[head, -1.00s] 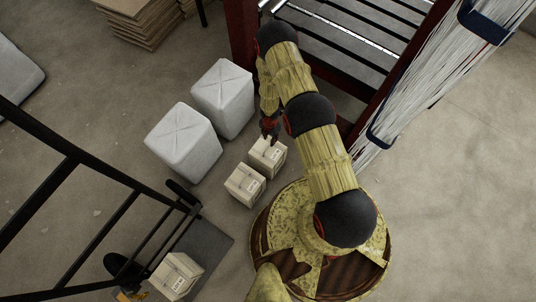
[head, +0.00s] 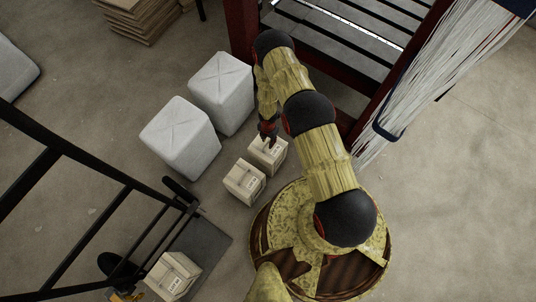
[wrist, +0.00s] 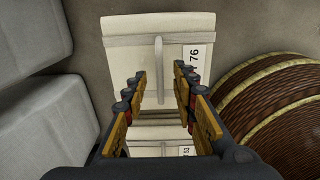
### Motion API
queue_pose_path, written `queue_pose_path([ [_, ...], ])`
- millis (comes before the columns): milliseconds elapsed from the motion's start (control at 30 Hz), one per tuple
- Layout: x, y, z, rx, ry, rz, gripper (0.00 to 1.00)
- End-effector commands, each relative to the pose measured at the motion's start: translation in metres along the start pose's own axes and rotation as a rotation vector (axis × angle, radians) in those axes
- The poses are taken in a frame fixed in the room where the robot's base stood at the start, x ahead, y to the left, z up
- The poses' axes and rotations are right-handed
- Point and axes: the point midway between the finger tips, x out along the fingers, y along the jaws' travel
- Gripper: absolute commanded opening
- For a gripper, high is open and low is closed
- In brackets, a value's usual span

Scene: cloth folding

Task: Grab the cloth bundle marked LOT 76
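The cloth bundle whose label reads 76 (wrist: 120,68) is pale, with a band and an upright strap loop on top; the rest of its label is hard to read. It appears to be the upper right of two small bundles in the head view (head: 272,158). My gripper (wrist: 160,72) is open above it, with the loop between its fingers in the wrist view; I cannot tell how far down the fingers reach. In the head view my gripper (head: 268,138) is at that bundle's far edge. A second, similar bundle (wrist: 150,151) lies beside it, its label partly hidden by the gripper.
Two large grey-white bundles (head: 180,140) stand left of the small ones. A cart with dark rails (head: 100,185) carries a third small bundle (head: 173,276) at lower left. A red-framed rack (head: 340,45) with hanging white strands (head: 425,80) stands at upper right.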

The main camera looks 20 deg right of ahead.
Motion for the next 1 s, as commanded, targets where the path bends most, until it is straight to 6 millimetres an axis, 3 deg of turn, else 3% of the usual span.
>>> queue_pose_path([
  [167,-0.0009,0.0001,0.0001,0.000,0.000,0.000,0.27],
  [633,-0.0008,0.0000,-0.0001,0.000,0.000,0.000,0.00],
  [1000,-0.0008,0.0001,0.0000,0.000,0.000,0.000,0.00],
])
